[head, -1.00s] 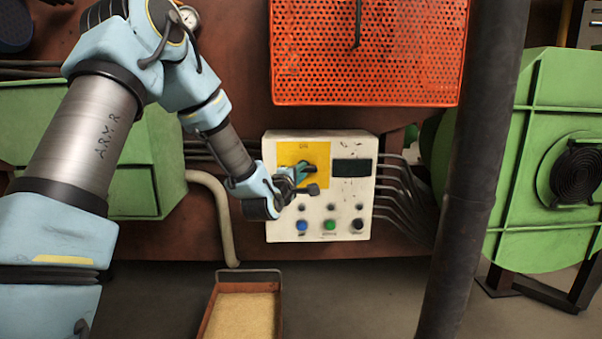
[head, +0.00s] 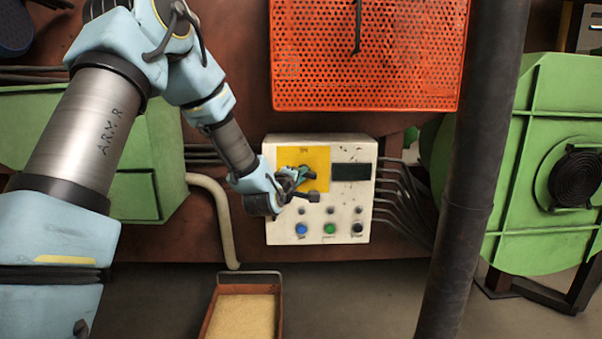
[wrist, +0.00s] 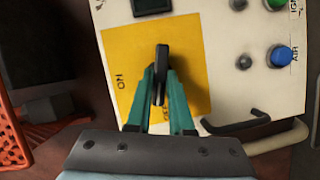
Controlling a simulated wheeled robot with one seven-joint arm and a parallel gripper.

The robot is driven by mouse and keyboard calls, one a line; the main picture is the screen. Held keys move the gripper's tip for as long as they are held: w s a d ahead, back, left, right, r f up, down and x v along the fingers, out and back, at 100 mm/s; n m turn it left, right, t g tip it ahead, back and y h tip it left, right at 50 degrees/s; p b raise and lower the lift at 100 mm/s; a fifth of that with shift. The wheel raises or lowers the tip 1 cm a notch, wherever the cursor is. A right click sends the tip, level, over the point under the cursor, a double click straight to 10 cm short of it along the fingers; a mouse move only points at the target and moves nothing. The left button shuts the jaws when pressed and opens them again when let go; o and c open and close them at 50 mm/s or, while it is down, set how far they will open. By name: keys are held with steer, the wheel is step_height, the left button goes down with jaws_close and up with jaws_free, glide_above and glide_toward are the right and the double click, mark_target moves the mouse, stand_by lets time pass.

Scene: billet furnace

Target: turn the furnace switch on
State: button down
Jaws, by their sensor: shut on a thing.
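The furnace switch is a black lever (wrist: 161,60) on a yellow plate (head: 318,156) at the upper left of a white control box (head: 345,205). The plate also fills the middle of the wrist view (wrist: 195,60), with the word ON at its left edge. A second label is partly hidden by the fingers. My gripper (head: 299,175) is at the plate, its teal fingers (wrist: 159,78) shut on the lever, one on each side. The lever points to the top of the wrist view, away from the ON label. Its base is partly hidden.
The box has a dark display (head: 350,171), and blue (head: 302,229), green (head: 330,228) and black (head: 358,226) buttons below. An orange mesh guard (head: 367,55) hangs above. A dark vertical pipe (head: 470,170) stands to the right. A tray (head: 208,322) sits below.

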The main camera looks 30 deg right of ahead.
steer(key=m+y+p, duration=0.2)
steer(key=m+p, duration=0.1)
steer(key=m+y+p, duration=0.2)
steer(key=m+p, duration=0.2)
steer(key=r+m+t+y+p, duration=0.1)
steer(key=m+y+p, duration=0.1)
steer(key=m+p, duration=0.1)
steer(key=shift+s+d+m+p, duration=0.2)
steer(key=shift+d+m+p, duration=0.15)
steer(key=shift+p, duration=0.25)
steer(key=shift+f+y, duration=0.15)
steer(key=shift+y, duration=0.15)
steer(key=c, duration=0.8)
jaws_free()
